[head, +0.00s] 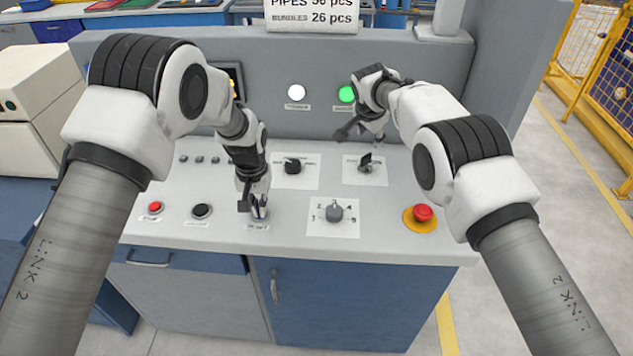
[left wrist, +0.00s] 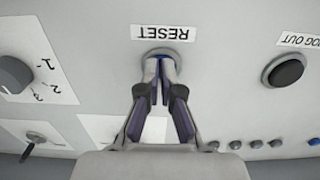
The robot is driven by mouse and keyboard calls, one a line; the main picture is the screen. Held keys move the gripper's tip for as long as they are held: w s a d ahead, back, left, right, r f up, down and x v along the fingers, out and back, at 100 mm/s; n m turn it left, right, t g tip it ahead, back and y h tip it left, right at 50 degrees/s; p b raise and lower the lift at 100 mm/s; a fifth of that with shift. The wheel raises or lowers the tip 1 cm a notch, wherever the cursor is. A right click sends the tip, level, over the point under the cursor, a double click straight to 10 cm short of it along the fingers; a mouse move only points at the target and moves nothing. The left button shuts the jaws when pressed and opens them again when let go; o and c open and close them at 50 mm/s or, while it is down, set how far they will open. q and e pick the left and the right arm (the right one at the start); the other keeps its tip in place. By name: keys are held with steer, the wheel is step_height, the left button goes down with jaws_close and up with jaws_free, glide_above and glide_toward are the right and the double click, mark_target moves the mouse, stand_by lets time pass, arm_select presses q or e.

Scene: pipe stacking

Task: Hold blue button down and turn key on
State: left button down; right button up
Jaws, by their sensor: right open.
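The blue button (left wrist: 158,53), labelled RESET, shows as a thin blue rim around the fingertips in the left wrist view. My left gripper (left wrist: 159,68) points down at it with its fingers together, the tips over the button and seemingly touching it. In the head view, my left gripper (head: 253,207) covers most of the button. The key (head: 366,160) stands upright in its switch on a white plate (head: 378,178), right of the black rotary switch. My right gripper (head: 360,132) is open and empty, just above and behind the key, apart from it in the picture.
A black rotary switch (head: 292,166), a grey numbered knob (head: 335,213), a red emergency stop (head: 423,213), and red (head: 155,207) and black (head: 201,210) buttons stand on the panel. The upright back panel carries a white lamp (head: 296,92) and a green lit lamp (head: 346,94).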

arm_select(q)
steer(key=shift+s+f, duration=0.25)
steer(key=shift+f, duration=0.05)
step_height(320, 180, up, 10)
steer(key=shift+w+r, duration=0.2)
steer(key=shift+w, duration=0.1)
stand_by(0.4)
steer(key=shift+a+f, duration=0.1)
steer(key=shift+a, duration=0.05)
